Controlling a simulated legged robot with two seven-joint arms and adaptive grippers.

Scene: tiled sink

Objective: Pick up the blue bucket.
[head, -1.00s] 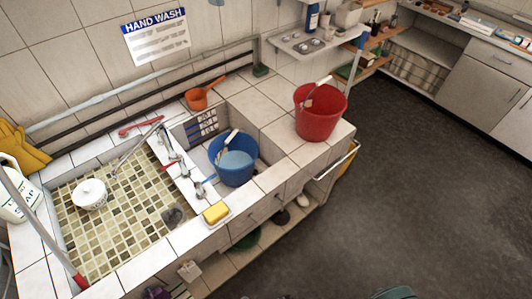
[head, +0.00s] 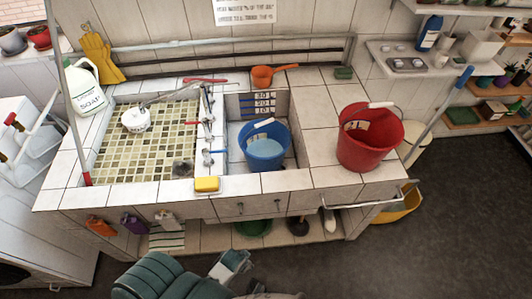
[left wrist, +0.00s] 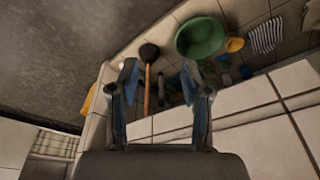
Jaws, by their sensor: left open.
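The blue bucket (head: 264,147) stands in the small right basin of the tiled sink. Its white-gripped handle leans over the rim, and light blue water shows inside. My left gripper (head: 236,262) is low in front of the counter, below and nearer than the bucket, and apart from it. In the left wrist view my left gripper (left wrist: 165,80) has its two fingers spread with nothing between them. The bucket is not in the left wrist view. My right gripper is not in view.
A red bucket (head: 369,138) stands on the counter to the right. A yellow sponge (head: 207,184) lies at the front edge, and an orange scoop (head: 273,75) lies behind. Taps (head: 208,140) stand left of the bucket. A green basin (left wrist: 200,37) and plunger (left wrist: 149,54) are on the lower shelf.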

